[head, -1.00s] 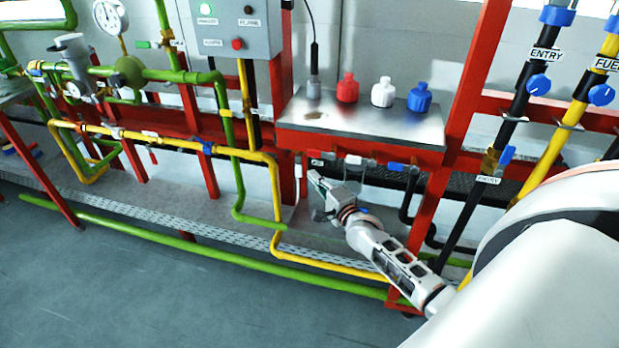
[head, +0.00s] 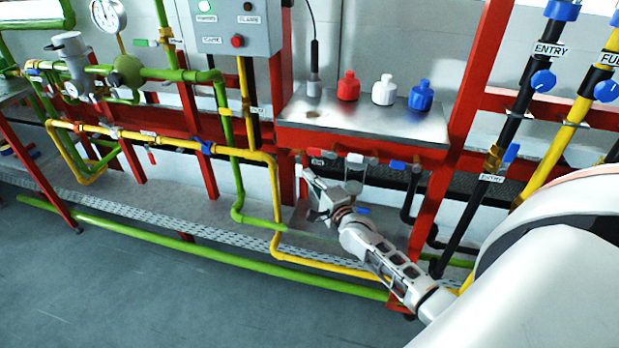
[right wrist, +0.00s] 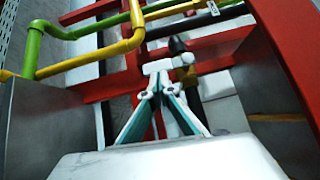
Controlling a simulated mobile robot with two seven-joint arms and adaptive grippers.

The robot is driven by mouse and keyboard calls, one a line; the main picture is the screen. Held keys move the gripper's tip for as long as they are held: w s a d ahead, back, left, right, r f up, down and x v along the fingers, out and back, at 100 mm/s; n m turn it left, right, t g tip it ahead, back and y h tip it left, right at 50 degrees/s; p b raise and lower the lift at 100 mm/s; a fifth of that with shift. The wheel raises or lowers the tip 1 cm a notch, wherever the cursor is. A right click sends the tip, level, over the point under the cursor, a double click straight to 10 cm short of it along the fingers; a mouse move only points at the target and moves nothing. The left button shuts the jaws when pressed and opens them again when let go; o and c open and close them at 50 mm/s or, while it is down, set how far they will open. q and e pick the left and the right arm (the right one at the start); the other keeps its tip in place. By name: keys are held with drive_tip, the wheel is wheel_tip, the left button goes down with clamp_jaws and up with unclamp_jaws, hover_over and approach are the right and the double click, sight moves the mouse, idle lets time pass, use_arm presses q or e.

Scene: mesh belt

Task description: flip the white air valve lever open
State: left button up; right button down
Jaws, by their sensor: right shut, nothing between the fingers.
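The white lever (head: 355,158) sits under the front edge of the metal-topped shelf, between a red lever (head: 322,154) and a blue lever (head: 398,165). My right gripper (head: 308,174) is below the shelf, just under the red and white levers, and partly covers the space beneath them. In the right wrist view my right gripper (right wrist: 157,88) has its teal fingers brought together and empty. A white piece (right wrist: 158,67), which looks like the lever, lies right at the fingertips; I cannot tell whether they touch. My left gripper is not in view.
The shelf (head: 350,125) carries red, white and blue bottles. A red post (head: 425,220) stands right of my right forearm. Yellow pipe (head: 276,205) and green pipe (head: 238,190) run down to the left. The floor (head: 120,290) in front is open.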

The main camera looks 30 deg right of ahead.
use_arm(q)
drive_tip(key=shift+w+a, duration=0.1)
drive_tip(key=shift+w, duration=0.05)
use_arm(e)
drive_tip(key=shift+f, duration=0.15)
